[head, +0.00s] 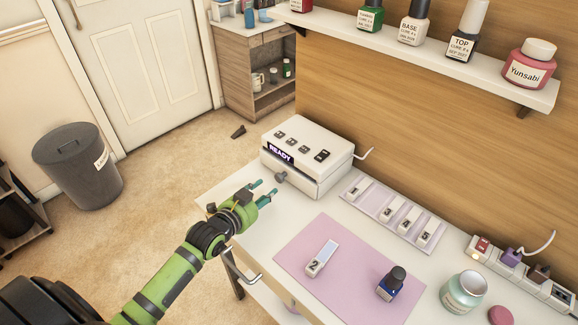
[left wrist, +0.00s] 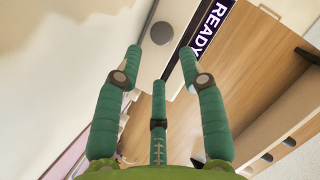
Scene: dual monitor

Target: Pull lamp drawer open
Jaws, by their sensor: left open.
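The lamp (head: 325,145) is a white box with a dark READY display (head: 280,153) and several small switches on top. Its lower front is the drawer (head: 303,184), which looks shut, with a round grey knob (head: 281,177). My left gripper (head: 265,189) is open and empty, with its fingertips just in front of the knob, apparently apart from it. In the left wrist view, the READY display (left wrist: 207,32) shows past the spread fingers (left wrist: 160,58), and a grey round shape, probably the knob (left wrist: 162,33), lies between their tips. My right gripper is not in view.
The white table (head: 225,190) carries a pink mat (head: 290,255) with a white numbered piece (head: 322,258) and a dark blue bottle (head: 391,284). A numbered holder (head: 368,204) stands right of the lamp. A shelf (head: 430,65) with bottles hangs above. Floor (head: 170,175) lies left.

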